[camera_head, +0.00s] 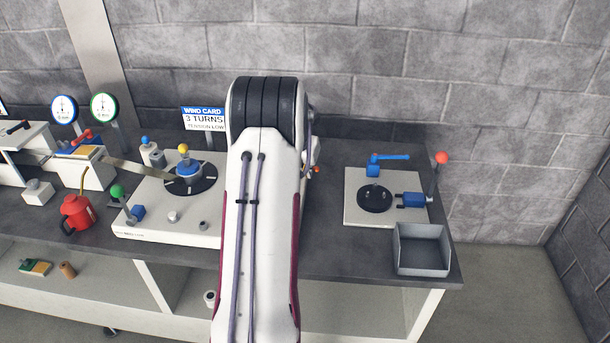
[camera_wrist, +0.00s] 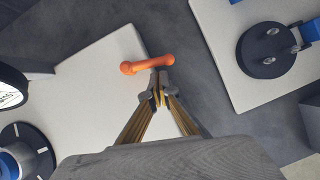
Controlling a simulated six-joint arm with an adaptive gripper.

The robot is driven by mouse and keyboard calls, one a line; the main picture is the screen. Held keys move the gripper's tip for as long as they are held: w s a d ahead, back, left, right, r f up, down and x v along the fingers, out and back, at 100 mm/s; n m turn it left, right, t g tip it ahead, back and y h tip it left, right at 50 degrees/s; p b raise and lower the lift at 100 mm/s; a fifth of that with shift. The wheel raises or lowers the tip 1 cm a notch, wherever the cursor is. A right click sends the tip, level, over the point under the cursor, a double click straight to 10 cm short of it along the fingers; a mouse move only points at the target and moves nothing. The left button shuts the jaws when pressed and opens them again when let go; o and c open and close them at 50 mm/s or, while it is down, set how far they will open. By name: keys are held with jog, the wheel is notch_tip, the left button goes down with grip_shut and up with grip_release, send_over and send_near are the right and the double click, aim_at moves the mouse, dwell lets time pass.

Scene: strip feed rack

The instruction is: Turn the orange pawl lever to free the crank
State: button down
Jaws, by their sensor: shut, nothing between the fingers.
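The orange pawl lever (camera_wrist: 147,65) shows in the wrist view as a short bar with rounded ends, above the corner of a pale plate (camera_wrist: 95,85). In the head view my arm hides the gripper and most of the lever; a small orange spot (camera_head: 317,169) shows beside the arm. I cannot make out the crank for certain; a blue hub with a yellow knob (camera_head: 183,149) stands on the white base (camera_head: 150,222) left of my arm.
A second white plate (camera_head: 358,216) with a black disc (camera_head: 374,198) and blue levers stands to the right, behind a grey open bin (camera_head: 422,246). A wind card (camera_head: 204,119) stands at the back. A red can (camera_head: 77,212) is at the left. Bare bench lies between the plates.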

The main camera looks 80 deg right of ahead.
jog(key=shift+d, duration=0.2)
dwell(0.3)
jog(key=shift+s+d, duration=0.6)
jog(key=shift+w+a, duration=0.1)
jog(key=shift+w, duration=0.05)
jog(key=shift+w+a, duration=0.35)
jog(key=shift+w, duration=0.05)
dwell(0.3)
jog(key=shift+a, duration=0.2)
jog(key=shift+a+f, duration=0.2)
jog(key=shift+a, duration=0.75)
jog(key=shift+a+f, duration=0.15)
jog(key=shift+a, duration=0.8)
jog(key=s+v, duration=0.1)
jog(key=v, duration=0.9)
